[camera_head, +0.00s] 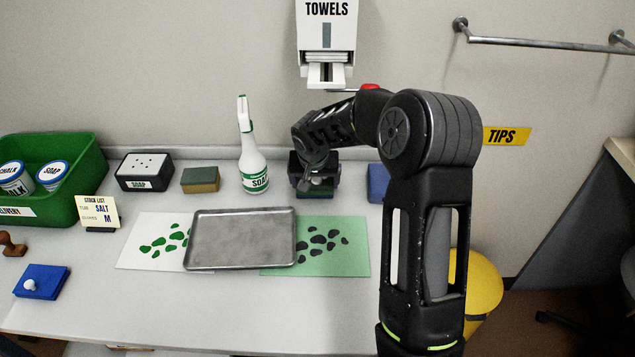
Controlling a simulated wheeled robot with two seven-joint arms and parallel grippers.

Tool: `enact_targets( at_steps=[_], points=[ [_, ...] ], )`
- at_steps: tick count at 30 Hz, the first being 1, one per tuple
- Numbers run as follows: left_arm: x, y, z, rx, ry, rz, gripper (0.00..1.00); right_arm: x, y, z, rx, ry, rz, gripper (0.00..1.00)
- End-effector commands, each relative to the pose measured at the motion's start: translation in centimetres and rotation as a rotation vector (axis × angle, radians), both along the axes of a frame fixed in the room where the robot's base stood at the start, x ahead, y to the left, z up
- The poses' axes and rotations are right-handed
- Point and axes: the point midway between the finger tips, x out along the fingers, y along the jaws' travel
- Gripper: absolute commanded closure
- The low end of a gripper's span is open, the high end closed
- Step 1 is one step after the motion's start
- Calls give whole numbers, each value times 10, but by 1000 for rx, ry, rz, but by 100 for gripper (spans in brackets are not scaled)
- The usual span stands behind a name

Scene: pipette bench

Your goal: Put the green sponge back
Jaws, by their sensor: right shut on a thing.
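Another sponge, dark green over yellow-brown (200,180), lies on the bench left of the spray bottle (253,165). My left gripper is not in view.
A metal tray (240,240) lies over white and green spotted sheets at the front. A black soap box (145,171), a green crate (85,165) with tubs and a stock-list card (98,211) stand left. A blue block (378,182) sits right of the holder. A towel dispenser (327,35) hangs above.

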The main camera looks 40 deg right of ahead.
Motion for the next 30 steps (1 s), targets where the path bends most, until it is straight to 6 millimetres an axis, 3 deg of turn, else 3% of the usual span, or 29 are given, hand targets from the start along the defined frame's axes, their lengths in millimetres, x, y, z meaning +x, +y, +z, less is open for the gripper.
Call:
enact_targets(
  at_steps=[11,12,16,24,30],
  points=[
    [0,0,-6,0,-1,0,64,0,0,-4,-1,-1,0,59],
    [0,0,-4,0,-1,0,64,0,-1,-2,-1,-1,0,11],
    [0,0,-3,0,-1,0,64,0,0,-2,-1,-1,0,0],
    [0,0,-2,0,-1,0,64,0,0,-1,-1,-1,0,0],
    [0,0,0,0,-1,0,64,-2,1,11,-2,-4,0,0]
  ],
)
